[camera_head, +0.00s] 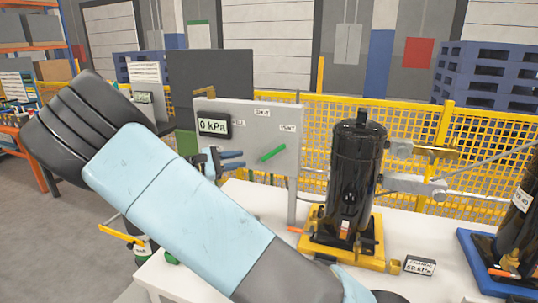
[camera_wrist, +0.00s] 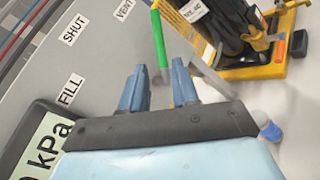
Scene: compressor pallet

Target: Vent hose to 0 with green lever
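In the wrist view the green lever (camera_wrist: 159,38) lies just beyond my fingertips. The panel also bears FILL and SHUT labels. A gauge display (camera_head: 213,126) on the panel reads 0 kPa; its edge shows in the wrist view (camera_wrist: 42,145). I cannot make out the whole hose.
A black compressor (camera_head: 355,180) stands on a yellow base (camera_head: 345,252) right of the panel. A small display box (camera_head: 419,265) sits on the white table (camera_head: 400,287). A second compressor (camera_head: 520,235) on a blue base is at far right. A yellow fence (camera_head: 310,140) runs behind.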

